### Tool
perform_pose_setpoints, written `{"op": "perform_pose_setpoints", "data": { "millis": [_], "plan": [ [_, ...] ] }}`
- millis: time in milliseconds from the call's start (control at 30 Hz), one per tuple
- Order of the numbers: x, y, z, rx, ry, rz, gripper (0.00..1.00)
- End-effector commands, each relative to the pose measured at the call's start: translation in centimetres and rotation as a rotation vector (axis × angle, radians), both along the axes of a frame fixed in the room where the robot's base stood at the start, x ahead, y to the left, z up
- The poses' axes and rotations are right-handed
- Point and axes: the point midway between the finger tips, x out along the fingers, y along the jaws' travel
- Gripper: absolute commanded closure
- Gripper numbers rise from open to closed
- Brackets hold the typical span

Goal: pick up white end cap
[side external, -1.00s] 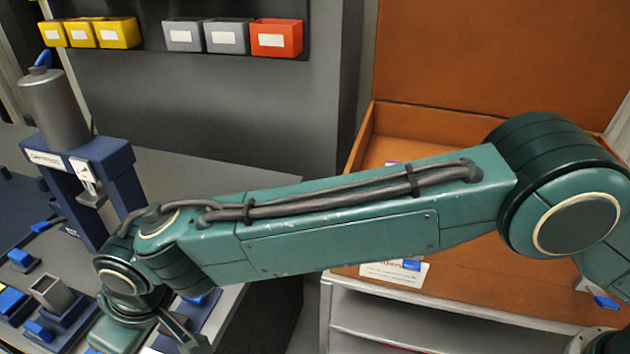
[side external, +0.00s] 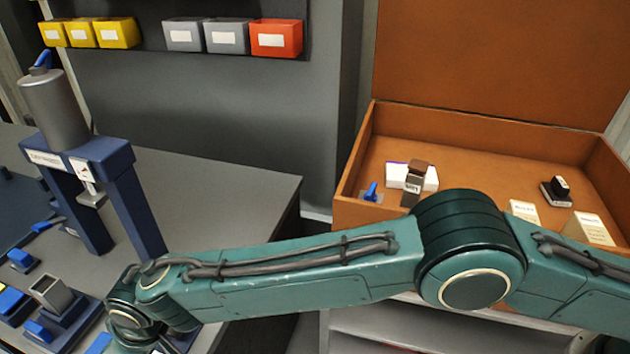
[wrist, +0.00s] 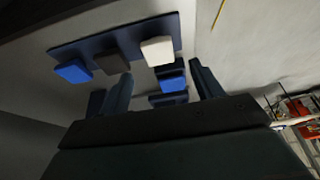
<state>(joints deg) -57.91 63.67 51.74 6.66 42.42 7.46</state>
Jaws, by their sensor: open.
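In the wrist view, a white end cap (wrist: 157,50) sits on a dark blue plate (wrist: 85,43), beside a dark grey block (wrist: 110,63) and a blue block (wrist: 73,71). My gripper (wrist: 160,70) is open and empty. Its two fingers point toward the plate, and the white cap shows between and beyond the fingertips, apart from them. In the side view my gripper is mostly cut off at the bottom edge, below my wrist. I cannot make out the white cap there.
A blue press (side external: 75,155) stands on the grey bench at left, near a fixture with a grey square tube (side external: 52,292) and several blue caps. An orange box (side external: 480,133) at right holds small cartons and parts. Coloured bins (side external: 275,38) line the back wall.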

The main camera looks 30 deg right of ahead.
Motion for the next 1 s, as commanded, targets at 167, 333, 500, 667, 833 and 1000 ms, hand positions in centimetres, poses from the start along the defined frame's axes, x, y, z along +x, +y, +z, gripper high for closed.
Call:
{"op": "perform_pose_setpoints", "data": {
  "millis": [167, 333, 500, 667, 833, 1000],
  "plan": [
    [0.0, 0.0, -0.1, 0.000, 0.000, 0.000, 0.35],
    [0.1, 0.1, -0.7, -0.001, 0.001, 0.000, 0.35],
    [0.5, 0.4, -2.3, -0.001, 0.001, 0.000, 0.35],
    [0.9, 0.8, -3.8, 0.000, 0.000, 0.000, 0.35],
    [1.2, 1.1, -4.8, 0.000, 0.000, 0.000, 0.35],
    [1.2, 1.2, -5.0, 0.001, -0.001, 0.000, 0.35]
  ]
}}
